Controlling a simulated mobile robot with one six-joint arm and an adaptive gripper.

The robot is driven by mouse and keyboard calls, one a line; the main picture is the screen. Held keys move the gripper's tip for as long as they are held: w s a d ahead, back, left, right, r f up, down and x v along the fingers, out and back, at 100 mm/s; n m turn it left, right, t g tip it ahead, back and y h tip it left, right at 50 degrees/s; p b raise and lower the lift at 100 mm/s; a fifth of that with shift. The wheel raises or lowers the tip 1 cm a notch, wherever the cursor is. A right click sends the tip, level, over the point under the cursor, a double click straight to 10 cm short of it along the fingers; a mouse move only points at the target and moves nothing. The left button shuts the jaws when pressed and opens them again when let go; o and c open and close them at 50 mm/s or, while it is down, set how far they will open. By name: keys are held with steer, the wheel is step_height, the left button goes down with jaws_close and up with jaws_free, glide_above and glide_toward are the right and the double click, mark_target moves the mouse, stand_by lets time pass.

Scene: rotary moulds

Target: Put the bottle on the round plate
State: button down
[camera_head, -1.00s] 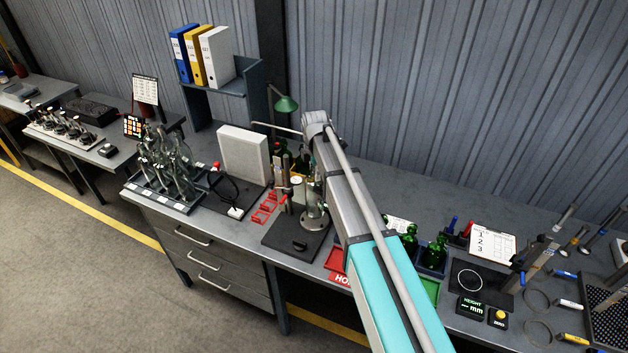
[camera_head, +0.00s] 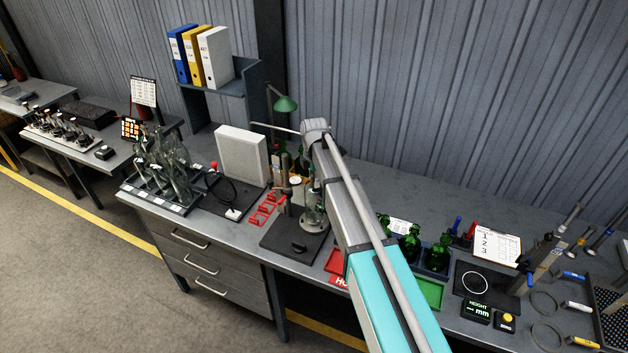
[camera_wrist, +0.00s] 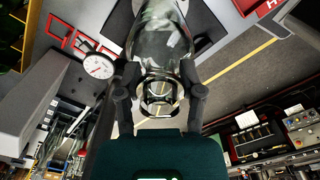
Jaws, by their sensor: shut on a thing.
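My gripper (camera_wrist: 158,92) is shut on a clear glass bottle (camera_wrist: 158,38), one finger at each side of the neck end. The bottle's body points away from my gripper in the wrist view. In the head view the bottle (camera_head: 314,205) shows partly beside my arm, right over the round plate (camera_head: 313,225). The round metal plate is on a black base (camera_head: 283,246) with a gauge stand. I cannot tell whether the bottle touches the plate. My arm hides most of my gripper in the head view.
A dial gauge (camera_wrist: 98,65) is close left of the bottle in the wrist view. Red brackets (camera_head: 268,207) and a pale block (camera_head: 241,153) are left of the stand. Green bottles (camera_head: 411,245) are in a tray right of my arm. A rack of clear bottles (camera_head: 165,175) stands further left.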

steer(key=shift+f, duration=0.1)
steer(key=shift+c, duration=1.1)
jaws_free()
steer(key=shift+r, duration=0.2)
step_height(320, 180, up, 12)
steer(key=p, duration=1.2)
steer(key=shift+f, duration=0.1)
steer(key=s+d+m, duration=2.3)
steer(key=s, duration=0.3)
